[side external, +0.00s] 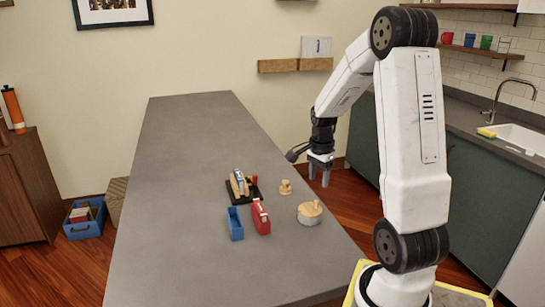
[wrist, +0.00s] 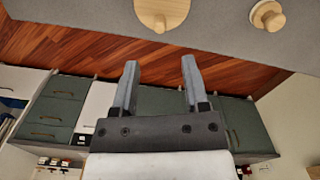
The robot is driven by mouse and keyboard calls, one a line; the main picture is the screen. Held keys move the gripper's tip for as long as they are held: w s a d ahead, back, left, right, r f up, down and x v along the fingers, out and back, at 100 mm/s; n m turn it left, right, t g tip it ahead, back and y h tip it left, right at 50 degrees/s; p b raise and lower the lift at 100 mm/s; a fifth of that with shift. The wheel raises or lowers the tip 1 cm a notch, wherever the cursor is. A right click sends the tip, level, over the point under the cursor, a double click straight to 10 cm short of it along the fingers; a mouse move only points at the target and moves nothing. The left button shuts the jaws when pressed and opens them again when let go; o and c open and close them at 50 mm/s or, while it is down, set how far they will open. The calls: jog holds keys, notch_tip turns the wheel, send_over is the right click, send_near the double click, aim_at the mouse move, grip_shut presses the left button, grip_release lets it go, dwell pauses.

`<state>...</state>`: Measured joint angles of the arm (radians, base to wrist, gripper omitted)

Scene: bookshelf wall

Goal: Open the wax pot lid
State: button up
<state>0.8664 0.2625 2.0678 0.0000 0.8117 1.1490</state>
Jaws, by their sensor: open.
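A wide, low round pot (side external: 309,216) with a pale wooden lid and a small knob sits near the table's right edge. A smaller wooden piece (side external: 285,187) with a knob stands behind it; I cannot tell for certain which is the wax pot. In the wrist view, the large round lid (wrist: 176,9) shows at the top edge, partly cut off, and the smaller piece (wrist: 267,15) is to its right. The large lid appears seated on its pot. My gripper (side external: 319,178) is open and empty, pointing down beyond the table's right edge, apart from both; its fingers (wrist: 156,82) show spread.
A blue open box (side external: 235,224), a red object (side external: 261,218) and a black base (side external: 233,197) bearing a wood-and-metal tool stand left of the pot. The grey table (side external: 180,150) is clear at the back and left. Green cabinets and a sink counter are at right.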

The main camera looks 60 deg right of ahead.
aim_at(317, 200)
jog(key=shift+f, duration=0.1)
jog(key=shift+f, duration=3.8)
grip_shut()
